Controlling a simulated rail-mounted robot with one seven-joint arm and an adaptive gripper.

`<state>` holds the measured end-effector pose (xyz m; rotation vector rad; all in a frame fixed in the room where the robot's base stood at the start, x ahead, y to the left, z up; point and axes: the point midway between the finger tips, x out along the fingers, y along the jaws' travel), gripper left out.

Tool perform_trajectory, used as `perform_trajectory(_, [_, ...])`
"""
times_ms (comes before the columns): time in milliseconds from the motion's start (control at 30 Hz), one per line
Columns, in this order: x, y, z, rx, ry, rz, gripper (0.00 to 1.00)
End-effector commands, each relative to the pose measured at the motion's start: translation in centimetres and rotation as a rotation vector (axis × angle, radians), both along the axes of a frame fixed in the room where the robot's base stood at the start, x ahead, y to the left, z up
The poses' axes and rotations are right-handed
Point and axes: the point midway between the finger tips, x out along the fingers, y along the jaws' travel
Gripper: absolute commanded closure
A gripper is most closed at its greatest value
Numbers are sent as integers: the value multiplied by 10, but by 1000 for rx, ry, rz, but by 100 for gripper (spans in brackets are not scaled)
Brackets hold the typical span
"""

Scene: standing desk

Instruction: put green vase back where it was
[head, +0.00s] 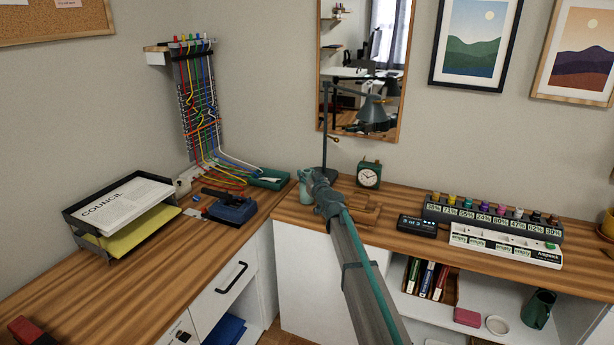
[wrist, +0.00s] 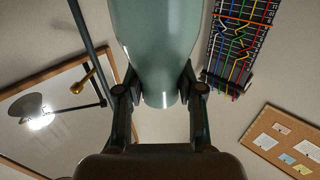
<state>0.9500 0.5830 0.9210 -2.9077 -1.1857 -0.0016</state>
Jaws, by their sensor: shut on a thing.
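The green vase (wrist: 157,45) is a smooth, pale grey-green body that fills the top middle of the wrist view. My gripper (wrist: 160,85) is shut on it, with one dark finger on each side of its narrower end. In the head view the vase (head: 304,182) shows as a small pale green shape at the left of my gripper (head: 318,185), near the back corner of the desk. My gripper and arm hide part of it there. I cannot tell whether its base touches the desk.
A desk lamp (head: 325,130) stands just behind my gripper, before a wall mirror (head: 395,90). A green clock (head: 369,175) is to the right, and a dark green tray (head: 269,179) to the left. A wooden piece (head: 365,213) lies beside my arm.

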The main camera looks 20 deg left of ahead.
Motion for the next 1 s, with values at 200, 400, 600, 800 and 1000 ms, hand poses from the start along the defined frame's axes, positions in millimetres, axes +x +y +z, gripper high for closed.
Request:
perform_trajectory(200, [0, 0, -2, 0, 0, 0, 51])
perform_trajectory(400, [0, 0, -2, 0, 0, 0, 37])
perform_trajectory(600, [0, 0, -1, 0, 0, 0, 37])
perform_trajectory(800, [-8, -7, -1, 0, 0, 0, 37])
perform_trajectory(1000, [-35, -33, -2, -1, -1, 0, 37])
